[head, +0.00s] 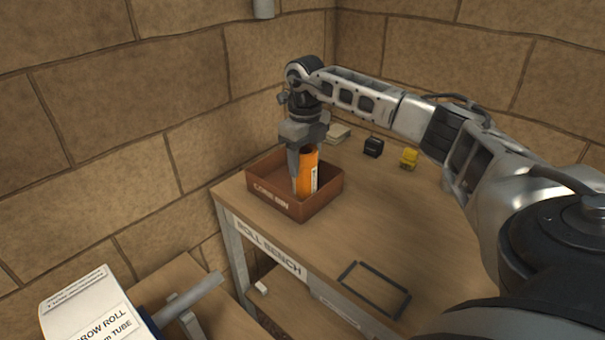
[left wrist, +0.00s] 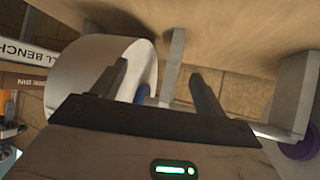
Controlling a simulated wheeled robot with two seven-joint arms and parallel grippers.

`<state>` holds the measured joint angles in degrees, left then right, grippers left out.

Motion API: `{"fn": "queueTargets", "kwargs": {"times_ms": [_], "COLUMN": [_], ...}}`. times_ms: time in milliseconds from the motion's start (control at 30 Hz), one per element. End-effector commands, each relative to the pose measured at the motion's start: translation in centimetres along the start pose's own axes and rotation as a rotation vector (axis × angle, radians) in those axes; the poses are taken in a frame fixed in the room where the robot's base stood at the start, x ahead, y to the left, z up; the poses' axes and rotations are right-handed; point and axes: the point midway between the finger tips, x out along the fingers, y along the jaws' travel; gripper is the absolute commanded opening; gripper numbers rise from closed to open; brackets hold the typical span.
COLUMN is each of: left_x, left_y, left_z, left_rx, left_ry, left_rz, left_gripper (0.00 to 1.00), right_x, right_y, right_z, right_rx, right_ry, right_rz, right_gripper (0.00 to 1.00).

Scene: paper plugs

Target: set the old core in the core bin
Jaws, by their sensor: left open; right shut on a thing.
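The old core is an orange tube (head: 307,172) with a white label, upright with its lower end inside the walls of the brown core bin (head: 275,199). The bin sits at the left end of the roll bench. The front wall hides the core's bottom, so I cannot tell whether it touches the floor. My right gripper (head: 297,168) is shut on the core, pointing down from above. My left gripper (left wrist: 160,78) is open in the left wrist view, with a white roll (left wrist: 88,68) close by its left finger. The bin's edge also shows there (left wrist: 22,83).
The roll bench (head: 390,230) has a dark rectangular frame (head: 374,288) near its front edge. A black block (head: 373,147) and a yellow item (head: 409,157) stand at the back. A labelled white roll (head: 90,310) is at lower left. The bench middle is clear.

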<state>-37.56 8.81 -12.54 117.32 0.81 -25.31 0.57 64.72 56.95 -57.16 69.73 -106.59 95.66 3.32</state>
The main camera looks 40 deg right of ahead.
Motion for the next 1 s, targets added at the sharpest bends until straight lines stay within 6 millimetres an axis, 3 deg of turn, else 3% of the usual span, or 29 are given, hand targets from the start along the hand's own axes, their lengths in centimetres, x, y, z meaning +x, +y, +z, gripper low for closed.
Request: {"fn": "queueTargets", "kwargs": {"times_ms": [367,700,733,800,1000], "left_x": [-0.4,-0.3,-0.3,-0.3,-0.2], "left_y": [0.1,0.2,0.2,0.2,0.1], "left_z": [0.1,0.3,0.3,0.3,0.1], "left_rx": [-0.004,-0.014,-0.014,-0.014,-0.012], "left_ry": [-0.006,-0.005,-0.005,-0.006,-0.003], "left_rz": [0.000,-0.001,-0.001,-0.001,-0.002], "left_gripper": [0.73,0.73,0.73,0.73,0.73], "right_x": [4.0,4.5,4.5,4.4,4.4], "right_y": [0.0,0.0,0.0,0.0,0.0], "right_z": [0.0,0.0,0.0,0.0,0.0], "right_rx": [-0.001,-0.002,-0.002,-0.002,-0.003], "right_ry": [0.001,-0.001,-0.001,-0.001,-0.001], "right_rz": [0.001,0.000,0.000,0.000,0.000], "right_gripper": [0.29,0.29,0.56,0.75,0.75]}}
